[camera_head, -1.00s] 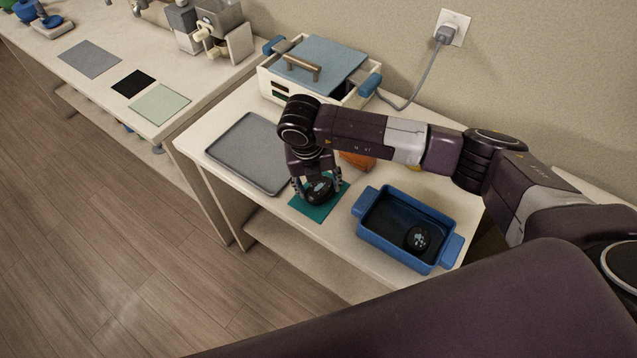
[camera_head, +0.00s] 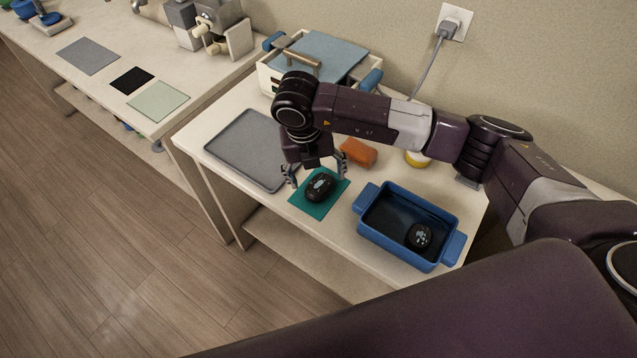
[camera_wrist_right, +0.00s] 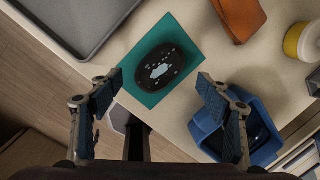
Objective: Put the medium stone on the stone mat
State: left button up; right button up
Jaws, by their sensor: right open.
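A black oval stone with a pale mark (camera_head: 319,187) lies on the teal mat (camera_head: 301,205). In the right wrist view the stone (camera_wrist_right: 160,67) rests within the mat (camera_wrist_right: 189,28), clear of its edges. My right gripper (camera_head: 315,172) is open and empty above the stone, with its fingers apart on either side and not touching it. The open fingers also show in the right wrist view (camera_wrist_right: 158,95). Another black stone (camera_head: 419,236) lies in the blue dish (camera_head: 385,241). My left gripper is not in view.
A grey tray (camera_head: 225,150) lies left of the mat. An orange block (camera_head: 358,152) and a yellow-and-white container (camera_head: 417,158) stand behind it. A white warmer with a blue lid (camera_head: 327,58) stands at the back. Another table with flat mats is at the left.

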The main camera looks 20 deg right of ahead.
aim_at(313, 190)
notch_tip(313, 190, up, 8)
jog(key=a+b, duration=0.1)
jog(key=b, duration=0.1)
jog(key=shift+s+r+b, duration=0.15)
jog(key=shift+s+b, duration=0.15)
jog(key=shift+s, duration=0.05)
jog(key=shift+a+r, duration=0.1)
